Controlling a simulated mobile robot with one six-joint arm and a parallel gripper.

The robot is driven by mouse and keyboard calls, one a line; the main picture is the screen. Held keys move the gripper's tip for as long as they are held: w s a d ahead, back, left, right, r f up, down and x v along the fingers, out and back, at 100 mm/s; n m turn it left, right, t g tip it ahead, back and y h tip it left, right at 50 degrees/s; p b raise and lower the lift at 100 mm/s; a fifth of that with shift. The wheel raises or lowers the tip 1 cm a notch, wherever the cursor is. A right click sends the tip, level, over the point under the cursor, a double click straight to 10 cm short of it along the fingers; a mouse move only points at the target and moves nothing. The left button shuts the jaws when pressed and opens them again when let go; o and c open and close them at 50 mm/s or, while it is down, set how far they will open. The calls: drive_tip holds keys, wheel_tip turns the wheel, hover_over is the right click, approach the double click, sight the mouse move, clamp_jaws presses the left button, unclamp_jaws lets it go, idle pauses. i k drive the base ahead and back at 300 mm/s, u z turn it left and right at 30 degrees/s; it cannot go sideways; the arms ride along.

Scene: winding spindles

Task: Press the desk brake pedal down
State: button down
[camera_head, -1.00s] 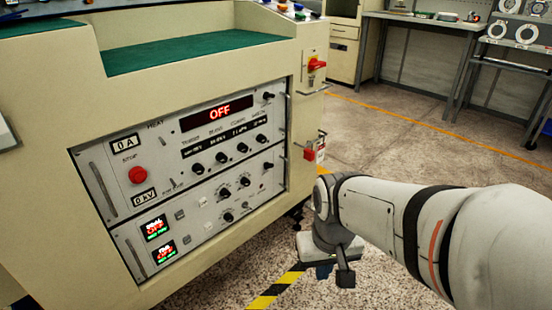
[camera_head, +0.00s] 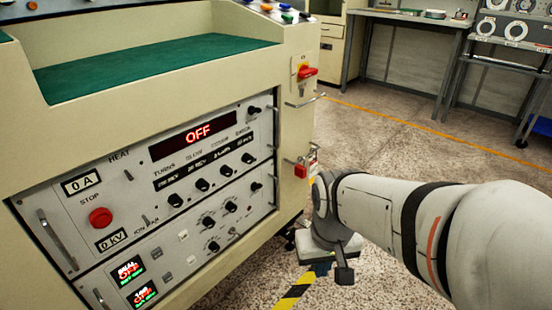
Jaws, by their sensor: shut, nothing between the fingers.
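The cream desk (camera_head: 180,110) with a green top strip fills the left and middle of the view. I cannot make out a brake pedal for certain. A small red part (camera_head: 301,171) sticks out low on the desk's right side, with a thin metal fitting beside it. My gripper (camera_head: 342,272) hangs low, pointing down, just right of the desk's lower right corner. It is shut and empty, apart from the red part. The floor close to the desk's foot is partly hidden by my arm and gripper.
The control panel (camera_head: 150,190) on the desk front reads OFF and has a red stop button (camera_head: 100,218). A red switch (camera_head: 307,73) and a metal bar project from the desk's right side. Open floor (camera_head: 400,145) lies behind my arm, before grey benches (camera_head: 410,22).

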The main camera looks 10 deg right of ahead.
sight(306, 224)
drive_tip(key=i, duration=1)
